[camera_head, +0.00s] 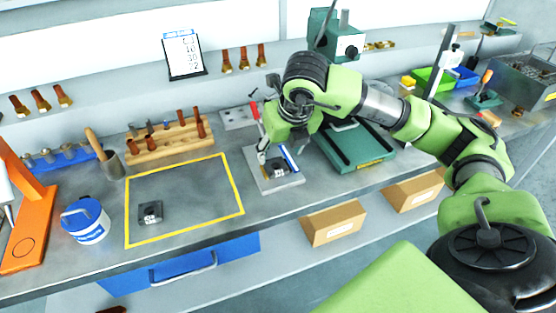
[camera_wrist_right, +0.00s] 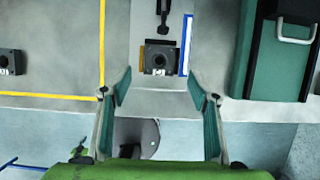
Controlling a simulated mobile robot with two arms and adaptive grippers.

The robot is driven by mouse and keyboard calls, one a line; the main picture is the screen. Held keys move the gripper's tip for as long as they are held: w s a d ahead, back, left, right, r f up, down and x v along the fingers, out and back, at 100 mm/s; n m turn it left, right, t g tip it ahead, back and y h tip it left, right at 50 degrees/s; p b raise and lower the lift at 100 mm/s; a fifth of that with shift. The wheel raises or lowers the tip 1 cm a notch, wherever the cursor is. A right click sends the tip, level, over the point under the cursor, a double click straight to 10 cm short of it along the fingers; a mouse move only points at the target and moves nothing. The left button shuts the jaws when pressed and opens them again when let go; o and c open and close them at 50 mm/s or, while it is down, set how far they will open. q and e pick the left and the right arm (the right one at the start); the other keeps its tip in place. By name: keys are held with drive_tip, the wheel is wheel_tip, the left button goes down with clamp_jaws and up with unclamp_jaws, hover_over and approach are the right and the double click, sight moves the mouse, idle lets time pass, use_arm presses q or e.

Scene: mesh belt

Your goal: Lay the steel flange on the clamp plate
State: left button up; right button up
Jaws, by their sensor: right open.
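A dark square steel flange (camera_head: 278,168) with a round bore lies flat on the grey clamp plate (camera_head: 288,184). In the right wrist view the flange (camera_wrist_right: 160,57) sits between an orange strip and a blue-and-white strip on the plate (camera_wrist_right: 143,20). A similar dark square part (camera_head: 150,213) lies inside the yellow outline at left; it shows at the left edge of the right wrist view (camera_wrist_right: 8,62). My right gripper (camera_wrist_right: 160,90) is open and empty, its fingers apart near the plate's front edge. My left gripper is not in view.
A toggle clamp with a red handle (camera_head: 255,111) stands at the plate's back. A green vise-like base (camera_head: 352,150) is close to its right. A wooden tool rack (camera_head: 168,143) and a blue-white tub (camera_head: 86,222) stand at left. The yellow-outlined area (camera_head: 184,160) is mostly clear.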

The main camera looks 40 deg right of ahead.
drive_tip(key=v, duration=0.6)
drive_tip(key=shift+r+b, duration=0.25)
drive_tip(key=shift+b, duration=0.05)
drive_tip(key=shift+s, duration=0.15)
